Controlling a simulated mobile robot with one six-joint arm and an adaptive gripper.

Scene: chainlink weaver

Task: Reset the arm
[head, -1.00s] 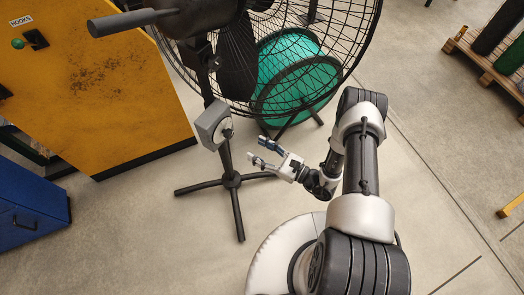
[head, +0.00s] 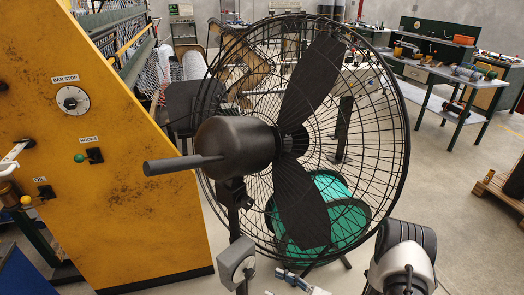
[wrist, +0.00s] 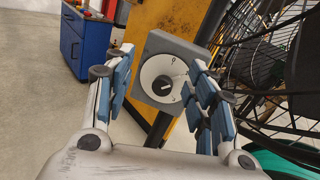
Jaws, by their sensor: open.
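My gripper (head: 284,280) shows only in part at the bottom edge of the head view, to the right of a grey control box. In the wrist view my gripper (wrist: 162,62) is open and empty, with its blue-padded fingers apart on both sides. The grey control box (head: 236,262) is mounted on the fan's stand and has a round dial. In the wrist view the box (wrist: 152,50) shows between the fingers, beyond the tips, with its white dial face and dark knob towards me. The rest of my arm is mostly cut off at the lower right.
A large black caged fan (head: 290,140) stands close in front, its motor housing towards me. A green reel (head: 330,215) stands behind it. A yellow machine (head: 120,170) with knobs is on the left. Workbenches (head: 425,75) stand at the back right.

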